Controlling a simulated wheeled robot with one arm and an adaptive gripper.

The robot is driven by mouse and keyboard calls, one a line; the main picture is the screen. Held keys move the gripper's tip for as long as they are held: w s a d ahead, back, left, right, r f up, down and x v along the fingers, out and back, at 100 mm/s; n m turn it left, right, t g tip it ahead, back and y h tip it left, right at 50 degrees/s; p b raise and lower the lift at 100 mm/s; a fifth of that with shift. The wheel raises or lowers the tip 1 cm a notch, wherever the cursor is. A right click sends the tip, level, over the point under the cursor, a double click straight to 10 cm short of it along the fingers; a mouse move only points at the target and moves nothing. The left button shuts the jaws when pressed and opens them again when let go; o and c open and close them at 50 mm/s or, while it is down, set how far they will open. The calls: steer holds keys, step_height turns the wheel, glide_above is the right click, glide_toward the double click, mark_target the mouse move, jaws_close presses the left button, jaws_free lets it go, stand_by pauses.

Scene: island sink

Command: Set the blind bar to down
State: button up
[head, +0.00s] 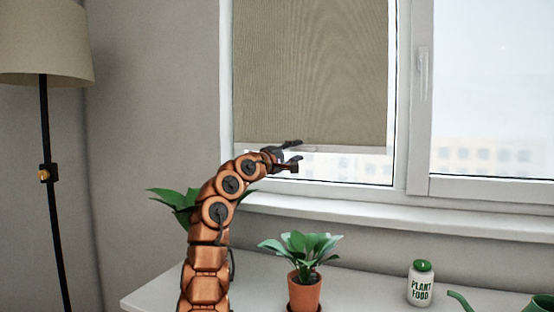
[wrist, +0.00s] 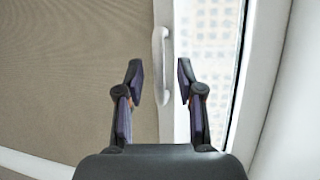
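The beige roller blind (head: 312,75) hangs over the left window pane and covers most of it. Its pale blind bar (head: 345,149) runs along the lower edge, above a strip of bare glass. In the wrist view the picture is turned, so the bar (wrist: 181,120) runs upright beside the blind fabric (wrist: 70,70). A white handle (wrist: 158,65) on the bar shows between my fingertips. My gripper (head: 299,151) is open at the bar's left part, and it shows open in the wrist view (wrist: 159,75). Contact with the handle cannot be told.
The window sill (head: 380,217) lies below. A potted plant (head: 304,285), a plant food jar (head: 421,284) and a green watering can (head: 535,303) stand on the white table (head: 360,295). More leaves (head: 178,204) show behind my arm. A floor lamp (head: 45,45) stands left.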

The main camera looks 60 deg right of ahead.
steer(key=v, duration=0.9)
steer(key=shift+a, duration=0.35)
